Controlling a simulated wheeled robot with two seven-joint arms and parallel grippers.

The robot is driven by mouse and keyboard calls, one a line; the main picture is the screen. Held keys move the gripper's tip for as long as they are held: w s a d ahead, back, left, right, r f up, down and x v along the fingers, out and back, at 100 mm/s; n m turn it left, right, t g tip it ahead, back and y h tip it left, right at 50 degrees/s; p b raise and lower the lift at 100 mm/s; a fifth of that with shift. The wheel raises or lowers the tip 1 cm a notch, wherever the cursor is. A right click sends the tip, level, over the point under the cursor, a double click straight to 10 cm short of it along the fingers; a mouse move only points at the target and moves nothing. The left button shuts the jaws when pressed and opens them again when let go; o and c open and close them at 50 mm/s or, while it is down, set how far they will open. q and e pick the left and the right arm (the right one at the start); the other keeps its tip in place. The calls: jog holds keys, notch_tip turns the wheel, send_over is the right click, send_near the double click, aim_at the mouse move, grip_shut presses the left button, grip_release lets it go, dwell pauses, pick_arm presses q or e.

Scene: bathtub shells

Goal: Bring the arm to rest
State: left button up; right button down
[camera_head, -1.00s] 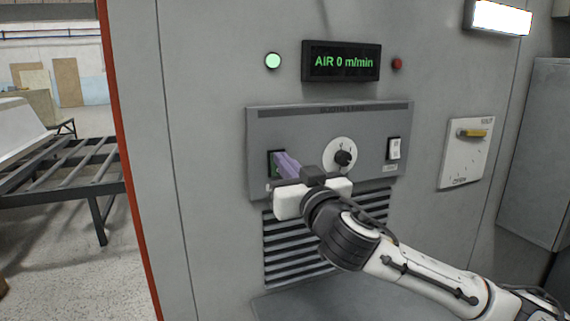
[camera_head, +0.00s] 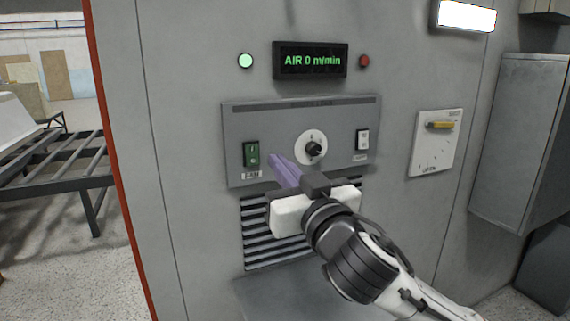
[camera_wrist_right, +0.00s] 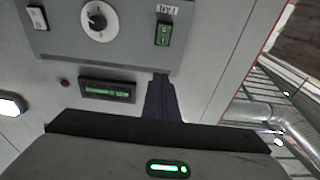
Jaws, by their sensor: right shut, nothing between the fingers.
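My right gripper (camera_head: 271,158) is in front of the grey control panel (camera_head: 215,106), its purple fingers shut with nothing between them. The fingertips are just right of and below the green rocker switch (camera_head: 251,154) and apart from it. In the right wrist view the shut fingers (camera_wrist_right: 160,80) point at the panel below the green FAN switch (camera_wrist_right: 164,34). My left gripper is not in view.
The panel also carries a round dial (camera_head: 311,147) and a white switch (camera_head: 362,139). Above it are a display (camera_head: 310,60) reading "AIR 0 m/min", a lit green lamp (camera_head: 245,60) and a red lamp (camera_head: 364,61). A vent (camera_head: 256,235) lies below. A yellow-handled plate (camera_head: 436,143) is at right.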

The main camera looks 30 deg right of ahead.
jog(key=shift+w, duration=0.1)
dwell(0.3)
jog(key=s+a+f+n+g+y, duration=0.1)
jog(key=s+f+g, duration=0.3)
jog(key=f, duration=0.9)
jog(key=s+a+f+n+g, duration=0.1)
jog(key=s+f+g, duration=0.3)
jog(key=f, duration=1)
jog(key=s+a+f+n+g+y, duration=0.15)
jog(key=s+f+g, duration=0.25)
jog(key=s+f, duration=0.5)
jog(key=s+a+f+g+y, duration=0.1)
jog(key=s+a+f+g, duration=0.25)
jog(key=s+f, duration=0.6)
jog(key=w+a+f+t+y, duration=0.2)
jog(key=a+f+t, duration=0.2)
jog(key=f, duration=0.5)
jog(key=shift+a+f+t, duration=0.25)
jog(key=shift+t, duration=0.1)
jog(key=shift+d, duration=0.1)
